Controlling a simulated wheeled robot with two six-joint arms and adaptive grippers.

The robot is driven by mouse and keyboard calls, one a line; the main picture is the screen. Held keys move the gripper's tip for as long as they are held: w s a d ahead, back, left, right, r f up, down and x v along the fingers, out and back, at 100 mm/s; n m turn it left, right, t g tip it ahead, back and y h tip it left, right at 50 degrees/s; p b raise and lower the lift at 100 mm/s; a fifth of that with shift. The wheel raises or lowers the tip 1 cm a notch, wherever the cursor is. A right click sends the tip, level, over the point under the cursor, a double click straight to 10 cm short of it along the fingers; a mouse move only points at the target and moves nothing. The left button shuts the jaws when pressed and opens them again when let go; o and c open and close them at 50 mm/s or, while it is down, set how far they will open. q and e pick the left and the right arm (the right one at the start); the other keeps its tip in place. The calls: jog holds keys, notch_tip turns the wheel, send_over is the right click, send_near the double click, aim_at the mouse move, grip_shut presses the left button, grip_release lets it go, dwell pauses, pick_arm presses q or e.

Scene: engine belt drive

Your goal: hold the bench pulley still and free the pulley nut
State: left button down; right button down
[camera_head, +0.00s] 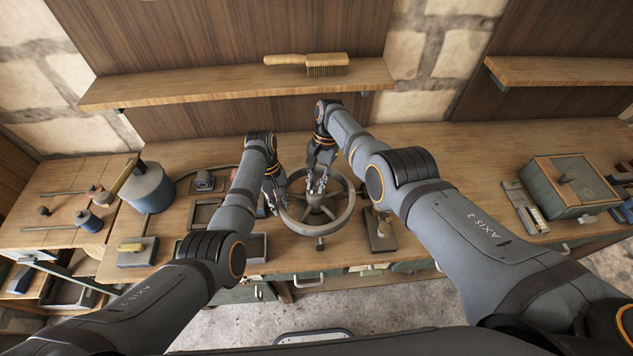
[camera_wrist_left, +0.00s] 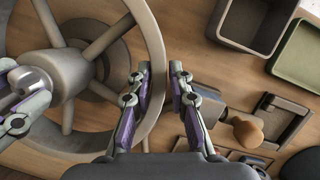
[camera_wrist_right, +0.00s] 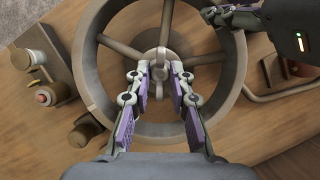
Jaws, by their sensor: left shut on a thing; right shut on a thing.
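The bench pulley (camera_head: 346,214) is a large grey spoked wheel lying face up on the bench. My left gripper (camera_head: 281,197) is shut on its rim at the left side; in the left wrist view the rim (camera_wrist_left: 152,42) passes between the fingers (camera_wrist_left: 160,72). My right gripper (camera_head: 317,187) is over the hub with its fingers pointing down. In the right wrist view its fingers (camera_wrist_right: 160,72) are closed around the pulley nut (camera_wrist_right: 161,56) at the hub centre. The fingers partly hide the nut, and its threads are not visible.
A wooden block with a fitting (camera_head: 381,232) stands just right of the pulley. Small trays (camera_head: 205,214) and a grey canister (camera_head: 150,190) are at left. A green box (camera_head: 570,188) is at right. A shelf (camera_head: 220,84) with a brush (camera_head: 325,65) is behind.

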jog(key=c, duration=1.2)
grip_release()
jog(key=v, duration=0.7)
jog(key=shift+w+r, duration=0.15)
jog(key=shift+r, duration=0.1)
